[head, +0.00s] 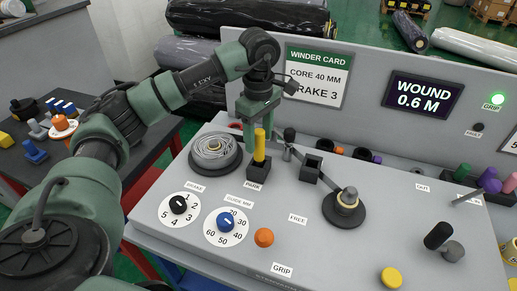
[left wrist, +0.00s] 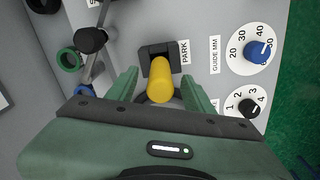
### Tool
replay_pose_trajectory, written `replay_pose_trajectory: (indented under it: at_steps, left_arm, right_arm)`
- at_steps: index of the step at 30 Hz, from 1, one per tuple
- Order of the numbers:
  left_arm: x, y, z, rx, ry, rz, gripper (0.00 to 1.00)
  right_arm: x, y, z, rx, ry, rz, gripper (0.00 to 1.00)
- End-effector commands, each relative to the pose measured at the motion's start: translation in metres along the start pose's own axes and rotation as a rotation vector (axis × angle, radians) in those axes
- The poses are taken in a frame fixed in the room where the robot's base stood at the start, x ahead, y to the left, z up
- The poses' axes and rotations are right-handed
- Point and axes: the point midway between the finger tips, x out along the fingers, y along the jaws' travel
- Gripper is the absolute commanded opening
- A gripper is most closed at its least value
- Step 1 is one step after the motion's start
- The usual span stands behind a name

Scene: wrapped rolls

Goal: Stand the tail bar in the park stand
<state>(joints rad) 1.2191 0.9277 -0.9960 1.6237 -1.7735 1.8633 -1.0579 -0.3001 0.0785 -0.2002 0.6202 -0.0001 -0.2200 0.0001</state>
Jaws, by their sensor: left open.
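The yellow tail bar (head: 260,144) stands upright in the black park stand (head: 258,173), beside the PARK label. In the left wrist view the bar's rounded yellow end (left wrist: 160,78) points toward the camera, with the park stand (left wrist: 153,50) just beyond it. My left gripper (head: 260,122) is at the bar's upper part. Its two green fingers (left wrist: 160,86) are apart, one on each side of the bar, with visible gaps. The bar's foot is hidden inside the stand. My right gripper is not in view.
A similar black stand (head: 311,168) stands to the right, empty as far as I see. A wire spool (head: 215,150) is close on the left. A dark roller arm and spindle (head: 346,202) lie to the right. Brake dial (head: 179,206), guide dial (head: 226,222) and orange knob (head: 264,237) are in front.

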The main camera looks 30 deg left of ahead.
Motion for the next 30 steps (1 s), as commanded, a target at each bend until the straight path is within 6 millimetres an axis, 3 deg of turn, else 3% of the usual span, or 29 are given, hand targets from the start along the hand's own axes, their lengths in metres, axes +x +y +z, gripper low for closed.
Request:
replay_pose_trajectory:
  at_steps: [7,24,30]
  left_arm:
    - [-0.027,0.0,0.0,0.0,0.0,0.0,0.52]
    - [-0.029,0.0,0.0,0.0,0.0,-0.001,0.52]
    - [-0.055,0.0,0.0,0.0,0.0,0.0,0.52]
  right_arm:
    - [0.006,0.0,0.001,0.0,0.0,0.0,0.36]
    - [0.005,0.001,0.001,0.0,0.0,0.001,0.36]
    - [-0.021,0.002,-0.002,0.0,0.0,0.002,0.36]
